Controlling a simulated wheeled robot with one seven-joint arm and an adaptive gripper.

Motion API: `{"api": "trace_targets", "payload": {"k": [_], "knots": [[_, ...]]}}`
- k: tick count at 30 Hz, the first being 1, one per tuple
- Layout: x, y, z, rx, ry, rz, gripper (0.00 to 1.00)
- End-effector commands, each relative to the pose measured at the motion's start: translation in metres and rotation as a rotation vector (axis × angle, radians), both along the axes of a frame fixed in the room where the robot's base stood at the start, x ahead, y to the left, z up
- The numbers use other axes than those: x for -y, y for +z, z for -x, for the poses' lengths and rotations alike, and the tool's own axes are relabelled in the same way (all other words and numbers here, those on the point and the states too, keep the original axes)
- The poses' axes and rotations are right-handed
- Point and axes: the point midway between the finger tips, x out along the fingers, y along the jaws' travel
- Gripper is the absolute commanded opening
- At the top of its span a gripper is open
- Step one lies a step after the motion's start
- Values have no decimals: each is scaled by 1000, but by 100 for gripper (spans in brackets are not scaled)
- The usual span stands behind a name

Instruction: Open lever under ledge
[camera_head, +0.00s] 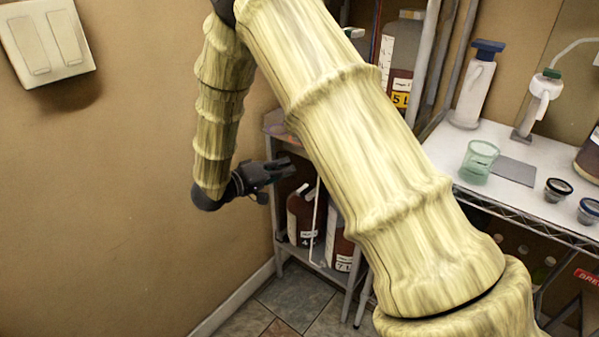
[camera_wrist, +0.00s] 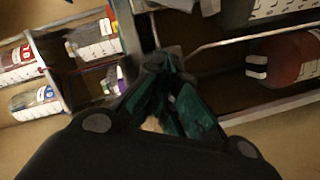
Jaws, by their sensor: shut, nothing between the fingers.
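My gripper (camera_head: 284,168) is at the left end of a shelf unit, beside its ledge (camera_head: 282,133) and just above the lower jugs. Its dark green fingers (camera_wrist: 165,65) are shut and empty in the wrist view. A thin pale rod (camera_head: 315,222) hangs in front of the jugs, right of and below the fingers. In the wrist view a thin pale rod (camera_wrist: 245,38) runs right from near the fingertips. I cannot tell whether either rod is the lever. My arm hides much of the ledge.
Lower jugs, one dark (camera_head: 300,214) and one reddish-brown (camera_head: 340,247), stand on the bottom shelf. A larger jug (camera_head: 402,50) stands above. The white table (camera_head: 443,146) at right holds a green beaker (camera_head: 479,161) and bottles. A wall switch (camera_head: 46,40) is at left. Floor is clear at front left.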

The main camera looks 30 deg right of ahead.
Motion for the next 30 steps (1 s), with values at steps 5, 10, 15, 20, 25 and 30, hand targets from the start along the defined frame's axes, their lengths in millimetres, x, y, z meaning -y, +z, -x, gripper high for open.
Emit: {"api": "trace_targets", "payload": {"k": [5, 10, 15, 20, 25, 30], "knots": [[26, -3, -4, 1, -2, -1, 0], [54, -6, -9, 2, -1, -1, 0], [81, -10, -14, 1, -1, -2, 0], [95, -19, -4, -4, 2, 0, 0], [100, -27, 10, -1, 1, -1, 0], [102, -31, 16, 1, 2, -1, 0]]}}
